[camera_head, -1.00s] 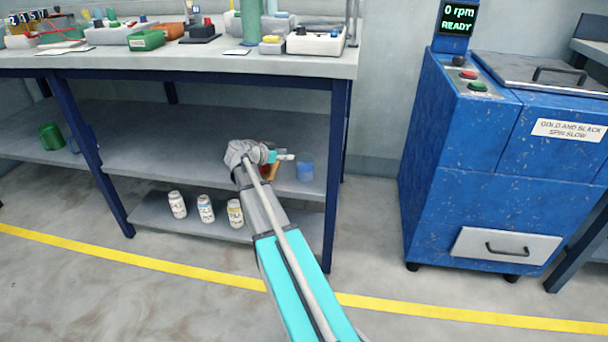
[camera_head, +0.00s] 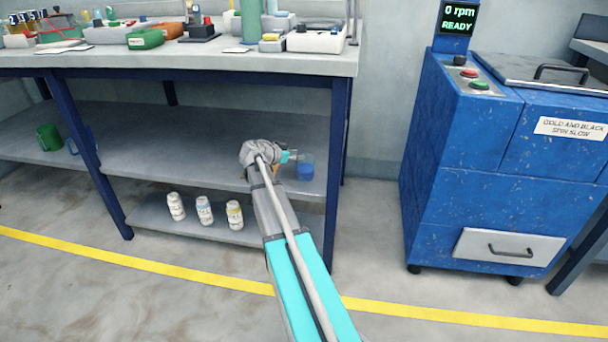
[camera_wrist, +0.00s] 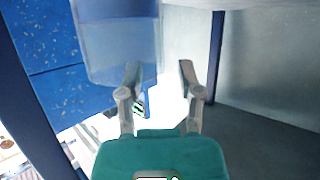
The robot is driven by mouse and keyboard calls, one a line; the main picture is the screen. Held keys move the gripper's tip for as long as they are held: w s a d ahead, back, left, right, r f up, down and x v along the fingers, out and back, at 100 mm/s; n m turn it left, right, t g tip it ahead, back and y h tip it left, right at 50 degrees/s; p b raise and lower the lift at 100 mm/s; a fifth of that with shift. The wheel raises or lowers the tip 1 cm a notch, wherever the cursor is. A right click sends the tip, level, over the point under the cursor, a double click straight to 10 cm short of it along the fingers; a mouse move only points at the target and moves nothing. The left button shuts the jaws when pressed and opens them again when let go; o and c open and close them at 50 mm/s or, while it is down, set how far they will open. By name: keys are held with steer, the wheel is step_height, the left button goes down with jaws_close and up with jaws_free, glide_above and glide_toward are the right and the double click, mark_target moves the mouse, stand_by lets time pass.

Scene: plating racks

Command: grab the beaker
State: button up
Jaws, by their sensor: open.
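The beaker (camera_head: 306,170) is clear with blue in it and stands on the middle shelf near the right front leg of the bench. In the wrist view the beaker (camera_wrist: 118,50) is large, upper left of centre, partly cut off by the top edge. My gripper (camera_wrist: 160,72) is open with nothing between its fingers. The left fingertip overlaps the lower right edge of the beaker in the picture; I cannot tell whether they touch. In the head view my gripper (camera_head: 290,157) is at the beaker's left side, partly hidden by my wrist.
The bench top (camera_head: 230,62) overhangs the shelf (camera_head: 190,150), with a bench leg (camera_head: 334,150) right of the beaker. Several white bottles (camera_head: 204,210) stand on the lower shelf. A green mug (camera_head: 48,137) is far left. A blue machine (camera_head: 470,170) stands right.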

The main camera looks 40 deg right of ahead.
steer(key=shift+d+f, duration=0.15)
steer(key=shift+d, duration=0.2)
stand_by(0.3)
jaws_close()
stand_by(0.4)
